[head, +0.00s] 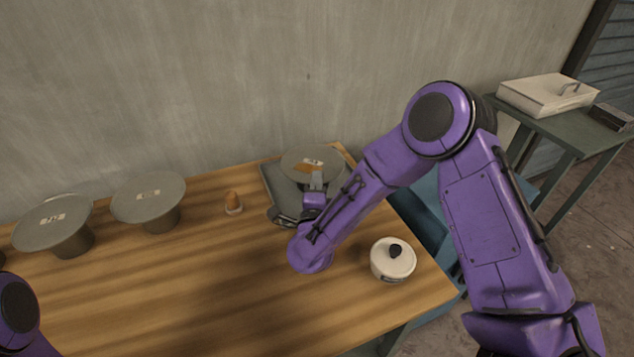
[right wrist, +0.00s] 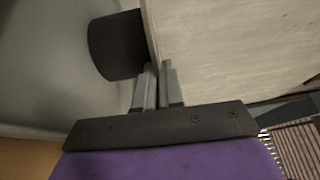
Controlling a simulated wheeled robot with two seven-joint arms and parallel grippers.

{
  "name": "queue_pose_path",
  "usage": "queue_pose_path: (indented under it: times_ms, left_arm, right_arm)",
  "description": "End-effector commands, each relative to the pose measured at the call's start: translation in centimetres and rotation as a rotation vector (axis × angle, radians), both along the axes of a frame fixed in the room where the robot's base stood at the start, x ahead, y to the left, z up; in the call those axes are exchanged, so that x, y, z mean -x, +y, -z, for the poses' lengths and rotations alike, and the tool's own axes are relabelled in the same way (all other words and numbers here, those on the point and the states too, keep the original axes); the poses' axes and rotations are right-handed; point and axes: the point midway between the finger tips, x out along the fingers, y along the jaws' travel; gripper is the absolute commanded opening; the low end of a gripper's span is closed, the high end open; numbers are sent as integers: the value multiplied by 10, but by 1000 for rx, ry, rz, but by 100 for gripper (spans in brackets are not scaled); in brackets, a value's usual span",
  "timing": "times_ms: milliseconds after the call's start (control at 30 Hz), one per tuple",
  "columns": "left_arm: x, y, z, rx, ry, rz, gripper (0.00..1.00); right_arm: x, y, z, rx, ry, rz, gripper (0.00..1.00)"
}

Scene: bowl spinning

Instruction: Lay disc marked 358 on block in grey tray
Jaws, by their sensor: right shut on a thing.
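A round grey disc (head: 300,160) with a pale label is at the grey tray (head: 270,183), at the back right of the table. The label's number is too small to read. My right gripper (head: 317,181) is shut on the disc's near edge. In the right wrist view its fingers (right wrist: 158,87) pinch the rim of the disc (right wrist: 235,45). A dark round block (right wrist: 117,45) is against or very close to the disc's underside; I cannot tell whether they touch. My left gripper is out of view; only part of my left arm shows.
Two more labelled grey discs, one at far left (head: 50,222) and one beside it (head: 148,198), sit on dark round blocks. A white lidded pot (head: 392,260) is near the right edge. The front-left table is clear.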

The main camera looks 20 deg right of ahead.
Motion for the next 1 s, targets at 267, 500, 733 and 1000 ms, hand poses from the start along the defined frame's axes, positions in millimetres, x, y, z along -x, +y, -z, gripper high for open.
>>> queue_pose_path:
  times_ms: [267, 500, 733, 1000]
  left_arm:
    - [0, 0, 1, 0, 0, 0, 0]
    - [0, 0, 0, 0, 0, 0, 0]
    - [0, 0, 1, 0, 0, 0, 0]
    - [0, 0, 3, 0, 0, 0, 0]
  right_arm:
    - [0, 0, 0, 0, 0, 1, 33]
    - [7, 4, 0, 0, 1, -1, 33]
    - [55, 32, 2, 2, 1, -6, 33]
    - [100, 56, 3, 0, 0, -1, 33]
